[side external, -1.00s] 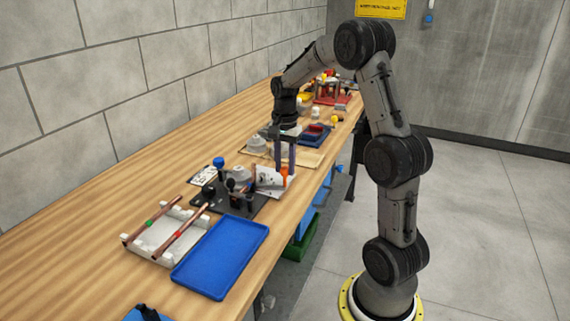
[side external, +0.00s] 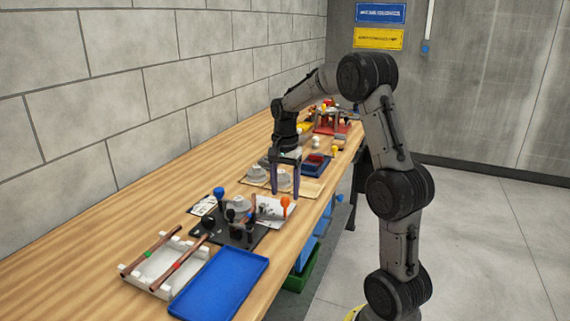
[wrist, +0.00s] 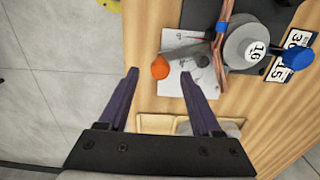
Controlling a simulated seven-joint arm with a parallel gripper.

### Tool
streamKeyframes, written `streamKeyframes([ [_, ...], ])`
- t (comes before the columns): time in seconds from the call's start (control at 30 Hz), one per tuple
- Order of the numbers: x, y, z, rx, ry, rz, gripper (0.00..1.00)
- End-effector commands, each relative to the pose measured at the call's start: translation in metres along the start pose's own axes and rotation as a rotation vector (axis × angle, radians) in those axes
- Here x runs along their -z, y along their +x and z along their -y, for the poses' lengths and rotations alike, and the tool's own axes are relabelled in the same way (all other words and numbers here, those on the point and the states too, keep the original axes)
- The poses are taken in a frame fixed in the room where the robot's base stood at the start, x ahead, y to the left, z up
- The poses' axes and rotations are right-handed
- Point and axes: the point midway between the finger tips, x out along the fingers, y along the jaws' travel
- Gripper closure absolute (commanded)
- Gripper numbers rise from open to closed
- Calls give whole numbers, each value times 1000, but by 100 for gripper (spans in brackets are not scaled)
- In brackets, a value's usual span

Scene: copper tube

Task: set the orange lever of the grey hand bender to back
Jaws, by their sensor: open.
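The grey hand bender (side external: 239,203) stands on a dark plate on the bench; in the wrist view its grey disc (wrist: 246,38) is marked 16. The orange lever knob (side external: 285,202) stands at the near right side of the bender, over a white sheet. It also shows in the wrist view (wrist: 160,68), beside the disc. My gripper (side external: 284,196) is open and empty. Its purple fingers point down above the knob, and in the wrist view the knob appears between the fingertips (wrist: 160,73).
A blue tray (side external: 220,283) and a white rack (side external: 155,265) with copper tubes lie at the front. A blue knob (wrist: 298,57) stands beside the disc. A wooden board (side external: 308,187) with grey discs lies behind my gripper, with more tools further back.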

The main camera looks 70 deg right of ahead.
Motion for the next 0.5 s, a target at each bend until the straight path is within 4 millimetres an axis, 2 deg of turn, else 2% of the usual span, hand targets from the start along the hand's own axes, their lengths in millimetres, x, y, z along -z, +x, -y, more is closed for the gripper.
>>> streamKeyframes([
  [0.3, 0, -70, 1, 4, 0, -3, 34],
  [0.5, 0, -101, 0, 2, 0, -1, 34],
])
